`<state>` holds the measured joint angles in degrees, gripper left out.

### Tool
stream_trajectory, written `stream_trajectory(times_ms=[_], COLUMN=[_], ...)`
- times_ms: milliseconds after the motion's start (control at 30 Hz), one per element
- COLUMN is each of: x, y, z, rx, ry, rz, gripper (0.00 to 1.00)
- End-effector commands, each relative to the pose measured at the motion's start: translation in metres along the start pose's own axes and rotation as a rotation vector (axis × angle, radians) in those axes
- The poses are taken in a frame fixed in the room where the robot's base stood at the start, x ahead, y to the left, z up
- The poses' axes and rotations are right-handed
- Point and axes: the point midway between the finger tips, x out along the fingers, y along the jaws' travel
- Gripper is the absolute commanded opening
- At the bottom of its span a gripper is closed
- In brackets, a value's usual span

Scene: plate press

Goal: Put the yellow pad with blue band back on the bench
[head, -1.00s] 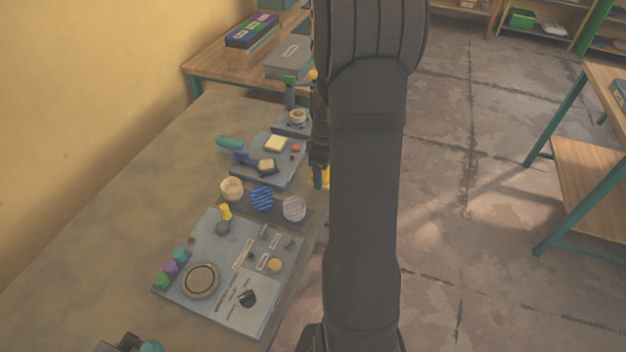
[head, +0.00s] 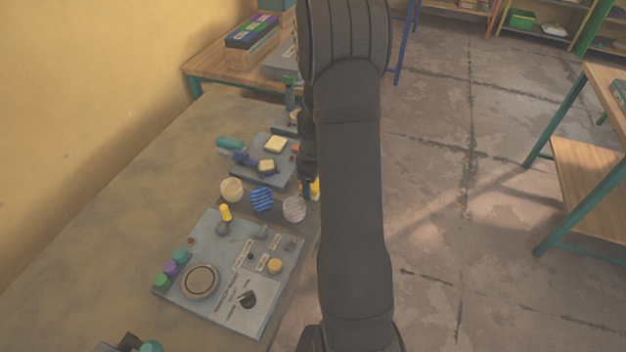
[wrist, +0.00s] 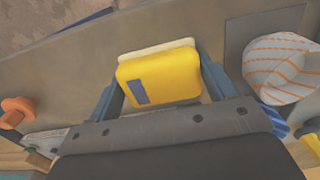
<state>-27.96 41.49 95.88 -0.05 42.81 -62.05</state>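The yellow pad with the blue band (wrist: 160,78) is between the two fingers of my gripper (wrist: 163,88) in the wrist view. The fingers press on its left and right sides, and a cream layer shows along its far edge. In the head view only a sliver of the yellow pad (head: 315,187) shows beside my arm, near my gripper (head: 309,186). My arm hides most of both. The bench (head: 120,205) runs along the wall at the left, and its surface (wrist: 70,75) lies behind the pad in the wrist view. I cannot tell the gap between them.
A striped orange-and-white round piece (head: 293,209) stands close left of my gripper, beside a blue striped one (head: 262,198) and a cream cup (head: 231,188). A control panel (head: 215,245) is nearer. A grey plate with a cream block (head: 275,144) lies farther back. The bench's wall side is clear.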

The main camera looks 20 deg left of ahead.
Motion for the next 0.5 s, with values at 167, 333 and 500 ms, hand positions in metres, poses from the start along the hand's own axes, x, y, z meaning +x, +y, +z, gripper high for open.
stream_trajectory(times_ms=[167,333,500], x=[-0.0003,-0.0004,-0.0090], y=[-0.0001,-0.0001,0.0003], z=[0.0001,0.0001,-0.0001], rx=[0.000,0.000,0.000], ry=[0.000,0.000,0.001], rz=[0.000,0.000,0.001], gripper=[0.98,0.98,0.98])
